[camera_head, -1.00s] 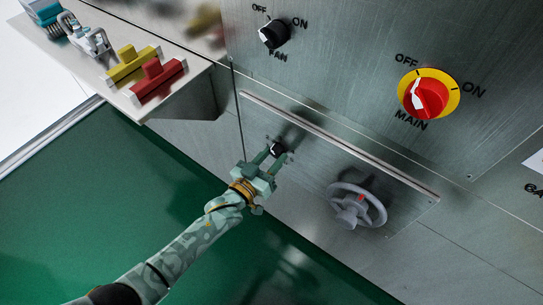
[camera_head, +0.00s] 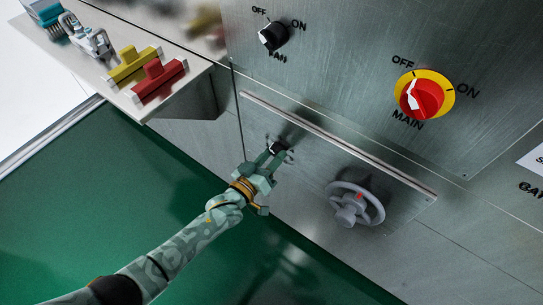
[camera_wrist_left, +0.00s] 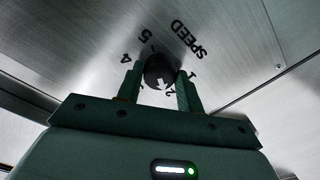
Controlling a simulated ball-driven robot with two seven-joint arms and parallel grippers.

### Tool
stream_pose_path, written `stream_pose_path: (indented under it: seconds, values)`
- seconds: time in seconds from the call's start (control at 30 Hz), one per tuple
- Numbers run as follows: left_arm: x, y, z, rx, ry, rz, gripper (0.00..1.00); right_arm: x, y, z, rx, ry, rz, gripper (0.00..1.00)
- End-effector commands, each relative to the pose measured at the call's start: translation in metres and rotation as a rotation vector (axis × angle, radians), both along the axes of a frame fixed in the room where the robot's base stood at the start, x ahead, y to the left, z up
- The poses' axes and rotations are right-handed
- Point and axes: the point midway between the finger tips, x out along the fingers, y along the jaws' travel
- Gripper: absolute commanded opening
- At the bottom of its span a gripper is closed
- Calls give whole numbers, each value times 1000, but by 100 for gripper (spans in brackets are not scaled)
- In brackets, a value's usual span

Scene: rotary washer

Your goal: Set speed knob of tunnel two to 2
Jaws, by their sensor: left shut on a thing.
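The black speed knob (camera_head: 281,145) sits on the lower steel panel, in front of my left gripper (camera_head: 274,153). In the left wrist view the knob (camera_wrist_left: 160,68) is round and dark, with a white arrow pointing down, close to the printed 2 (camera_wrist_left: 169,93). The word SPEED and the numbers 1 to 5 surround it. My left gripper (camera_wrist_left: 160,85) is shut on the knob, one finger on each side. The fingers partly hide the knob in the head view. My right gripper is not in view.
A grey handwheel (camera_head: 355,204) is right of the knob. A horizontal rail (camera_head: 340,145) runs above both. Higher up are the fan knob (camera_head: 272,36) and red-yellow main switch (camera_head: 425,95). A shelf (camera_head: 190,85) with coloured parts juts out at upper left.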

Motion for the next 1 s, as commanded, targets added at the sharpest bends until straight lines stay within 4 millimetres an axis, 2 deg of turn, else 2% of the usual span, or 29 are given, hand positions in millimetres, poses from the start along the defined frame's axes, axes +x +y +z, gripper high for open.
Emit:
stream_pose_path:
  seconds: [0.07, 0.1, 0.17, 0.47, 0.57, 0.67, 1.0]
  values:
    - [-1, 1, -3, 4, 4, 0, 14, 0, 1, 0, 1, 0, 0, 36]
    - [-1, 1, -3, 4, 4, 0, 42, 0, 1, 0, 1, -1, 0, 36]
    - [-1, 1, -2, 5, 3, 1, 58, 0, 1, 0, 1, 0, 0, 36]
    - [-1, 1, -1, 3, 1, 0, 58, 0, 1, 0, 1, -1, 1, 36]
    - [-8, 6, 0, 3, 1, 1, 58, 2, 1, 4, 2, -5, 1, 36]
    - [-22, 16, 2, 5, 1, 0, 58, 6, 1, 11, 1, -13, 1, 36]
    - [-96, 70, 2, 5, 2, 1, 58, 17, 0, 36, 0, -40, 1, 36]
